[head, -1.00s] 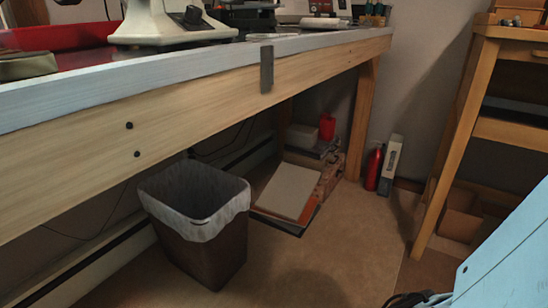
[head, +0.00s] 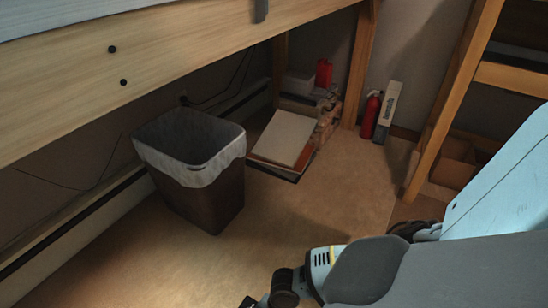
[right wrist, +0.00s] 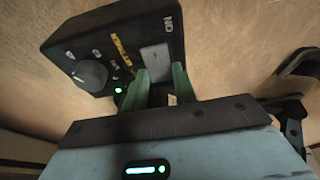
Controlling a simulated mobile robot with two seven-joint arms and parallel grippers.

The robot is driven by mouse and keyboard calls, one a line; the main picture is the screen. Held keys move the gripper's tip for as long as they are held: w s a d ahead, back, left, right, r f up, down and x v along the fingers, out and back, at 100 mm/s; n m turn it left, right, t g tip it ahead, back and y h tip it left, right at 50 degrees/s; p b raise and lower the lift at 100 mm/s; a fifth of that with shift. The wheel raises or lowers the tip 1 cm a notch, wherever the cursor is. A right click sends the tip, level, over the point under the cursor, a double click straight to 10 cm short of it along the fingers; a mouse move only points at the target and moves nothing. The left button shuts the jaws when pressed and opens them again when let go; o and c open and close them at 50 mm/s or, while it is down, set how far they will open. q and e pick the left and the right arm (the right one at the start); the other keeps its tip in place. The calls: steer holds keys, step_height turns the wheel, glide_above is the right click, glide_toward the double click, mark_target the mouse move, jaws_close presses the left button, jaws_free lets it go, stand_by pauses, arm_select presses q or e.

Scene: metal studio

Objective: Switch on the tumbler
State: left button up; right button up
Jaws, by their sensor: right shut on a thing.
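In the right wrist view, a black box (right wrist: 118,40) with a round knob (right wrist: 90,75), a lit green light, yellow lettering and a pale grey patch fills the upper part. I take it for the tumbler or its control unit. My right gripper (right wrist: 161,82) has its two green fingers against the box's near side, shut on it with a gap between them. The exact contact is partly hidden. In the head view, my right arm reaches in at the lower right, and its hand runs off the bottom edge. My left gripper is not in view.
A lined waste bin (head: 205,200) stands on the tan floor (head: 330,215) under a wooden workbench (head: 60,100). Papers (head: 283,138), a red fire extinguisher (head: 371,114) and a wooden shelf (head: 455,95) stand farther back. The middle of the floor is clear.

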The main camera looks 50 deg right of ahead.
steer(key=o, duration=1)
